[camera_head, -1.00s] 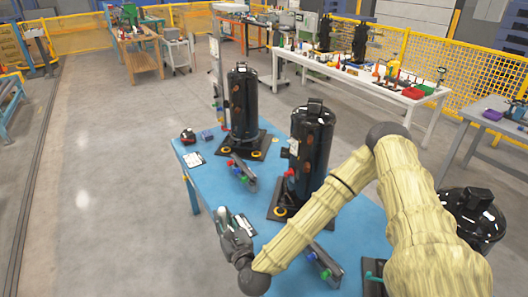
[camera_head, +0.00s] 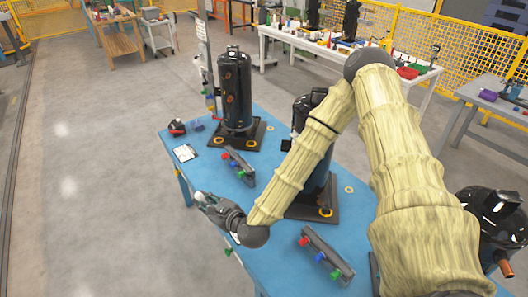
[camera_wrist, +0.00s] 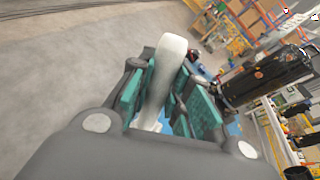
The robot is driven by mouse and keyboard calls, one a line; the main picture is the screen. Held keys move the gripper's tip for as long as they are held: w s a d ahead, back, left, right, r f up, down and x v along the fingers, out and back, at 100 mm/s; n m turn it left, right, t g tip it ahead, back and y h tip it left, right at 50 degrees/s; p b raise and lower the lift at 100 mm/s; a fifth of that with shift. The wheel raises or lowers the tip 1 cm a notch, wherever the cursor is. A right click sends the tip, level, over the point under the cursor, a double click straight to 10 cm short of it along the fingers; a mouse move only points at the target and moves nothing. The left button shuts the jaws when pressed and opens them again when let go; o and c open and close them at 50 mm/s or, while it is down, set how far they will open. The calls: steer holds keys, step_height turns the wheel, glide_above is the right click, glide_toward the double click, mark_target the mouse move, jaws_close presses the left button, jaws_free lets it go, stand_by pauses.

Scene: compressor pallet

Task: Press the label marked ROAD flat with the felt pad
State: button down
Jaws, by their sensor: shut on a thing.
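My gripper (camera_head: 205,199) is at the left edge of the blue table, seemingly raised above it. In the wrist view its teal-lined fingers (camera_wrist: 160,110) are closed around a pale grey, rounded, elongated thing (camera_wrist: 166,75), which I take to be the felt pad. Its felt face cannot be made out. No label with the word ROAD is readable. Two black compressors stand on the table: the far one (camera_head: 236,90) is in full view, and the nearer one (camera_head: 308,112) is partly hidden behind my arm. The far compressor bears small orange marks.
The blue table (camera_head: 270,235) holds a white-faced sheet (camera_head: 185,152), a dark-and-red item (camera_head: 177,127) and two racks (camera_head: 239,165) (camera_head: 327,255) with coloured knobs. Another black compressor (camera_head: 490,218) is at right. Floor to the left is clear.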

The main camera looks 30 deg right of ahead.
steer(key=shift+w+d+r+n+g, duration=0.15)
steer(key=shift+d+n+g, duration=0.2)
steer(key=shift+n, duration=0.25)
steer(key=shift+w+d+r+n+g, duration=0.1)
steer(key=shift+d+n+g, duration=0.25)
steer(key=shift+n, duration=0.25)
steer(key=d+r+n+h, duration=0.1)
steer(key=d+r+n, duration=0.2)
steer(key=d, duration=0.5)
steer(key=w+d+r+n+g+h+p, duration=0.1)
steer(key=d+r+n, duration=0.1)
steer(key=d, duration=0.7)
steer(key=w+d+r+n+g+h+p, duration=0.1)
steer(key=d+r+n, duration=0.2)
steer(key=d, duration=0.5)
steer(key=shift+d+r+n+h, duration=0.3)
steer(key=shift+d+n, duration=0.1)
steer(key=shift+n, duration=0.2)
steer(key=shift+d, duration=0.45)
steer(key=shift+a, duration=0.1)
steer(key=shift+s+a, duration=0.1)
steer(key=shift+a, duration=1.55)
steer(key=shift+d, duration=0.15)
